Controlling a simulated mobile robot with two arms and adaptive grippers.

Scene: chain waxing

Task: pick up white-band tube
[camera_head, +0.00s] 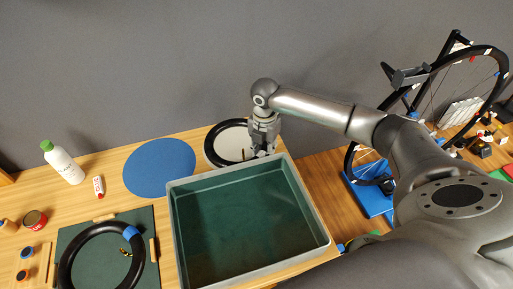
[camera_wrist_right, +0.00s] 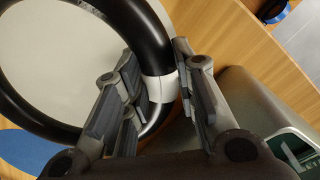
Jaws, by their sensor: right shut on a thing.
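The white-band tube (camera_head: 209,146) is a black ring at the back of the table, over a pale round mat (camera_head: 232,144), behind the green tray. In the right wrist view the tube (camera_wrist_right: 138,28) shows large, with its white band (camera_wrist_right: 161,88) between my fingers. My right gripper (camera_head: 263,151) is at the tube's right side, pointing down, and is shut on the tube at the band. Its two fingers (camera_wrist_right: 157,75) stand on either side of the tube in the wrist view. I cannot tell whether the tube is clear of the mat. My left gripper is not in view.
A deep green tray (camera_head: 176,232) with a grey rim stands just in front of my right gripper. A blue round mat (camera_head: 160,168) lies to the left. A blue-band tube (camera_head: 66,258) lies on a dark board (camera_head: 147,218). A white bottle (camera_head: 65,166) stands farther left. A bicycle wheel (camera_head: 490,52) stands at right.

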